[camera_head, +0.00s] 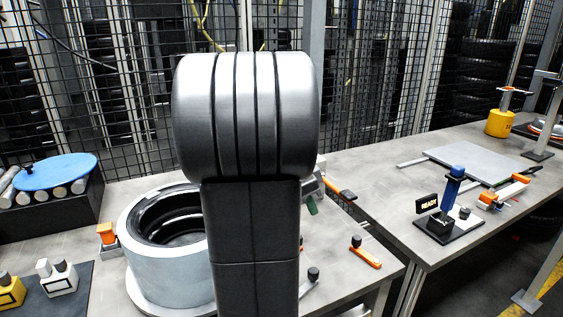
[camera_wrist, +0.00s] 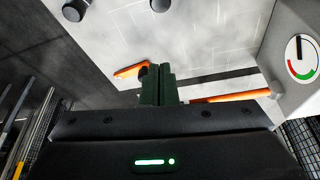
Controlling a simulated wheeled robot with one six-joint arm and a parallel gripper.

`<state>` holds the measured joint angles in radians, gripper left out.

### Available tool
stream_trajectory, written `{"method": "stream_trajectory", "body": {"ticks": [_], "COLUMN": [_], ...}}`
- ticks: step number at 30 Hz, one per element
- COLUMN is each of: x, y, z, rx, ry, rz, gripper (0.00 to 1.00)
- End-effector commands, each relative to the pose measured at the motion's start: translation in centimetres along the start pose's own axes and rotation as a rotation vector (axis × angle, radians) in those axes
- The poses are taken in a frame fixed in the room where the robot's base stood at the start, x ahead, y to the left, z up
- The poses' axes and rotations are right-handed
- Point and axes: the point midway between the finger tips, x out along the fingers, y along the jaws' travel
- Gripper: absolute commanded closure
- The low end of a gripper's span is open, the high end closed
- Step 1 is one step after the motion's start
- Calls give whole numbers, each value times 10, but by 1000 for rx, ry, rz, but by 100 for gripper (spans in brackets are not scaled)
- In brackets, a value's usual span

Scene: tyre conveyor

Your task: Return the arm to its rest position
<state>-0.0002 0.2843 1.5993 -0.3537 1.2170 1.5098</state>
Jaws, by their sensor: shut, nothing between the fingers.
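My arm (camera_head: 250,220) stands large in the middle of the head view and hides part of the bench behind it. My gripper (camera_wrist: 158,70) shows in the wrist view with its two dark green fingers together and nothing between them. It points over the light grey bench top (camera_wrist: 205,40), and an orange-handled clamp (camera_wrist: 130,72) lies just beyond and left of the fingertips. In the head view most of the gripper is hidden behind the arm.
A grey ring-shaped housing (camera_head: 165,270) stands close left of my arm. A blue disc (camera_head: 55,177) lies on rollers at far left. Orange clamps (camera_head: 365,252) sit on the bench right of the arm. A second table (camera_head: 385,200) holds a READY sign (camera_head: 427,203). Mesh fencing stands behind.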

Motion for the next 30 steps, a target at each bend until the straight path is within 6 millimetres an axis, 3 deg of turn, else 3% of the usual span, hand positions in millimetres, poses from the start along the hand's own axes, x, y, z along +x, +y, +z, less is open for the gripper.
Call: {"method": "stream_trajectory", "body": {"ticks": [12, 15, 21, 30], "x": [81, 86, 79, 78], "y": [3, 2, 0, 0], "z": [0, 11, 24, 27], "rx": [0, -1, 4, 6], "ry": [0, -1, 0, 0], "rz": [5, 2, 2, 2], "gripper": [100, 100, 100, 100]}}
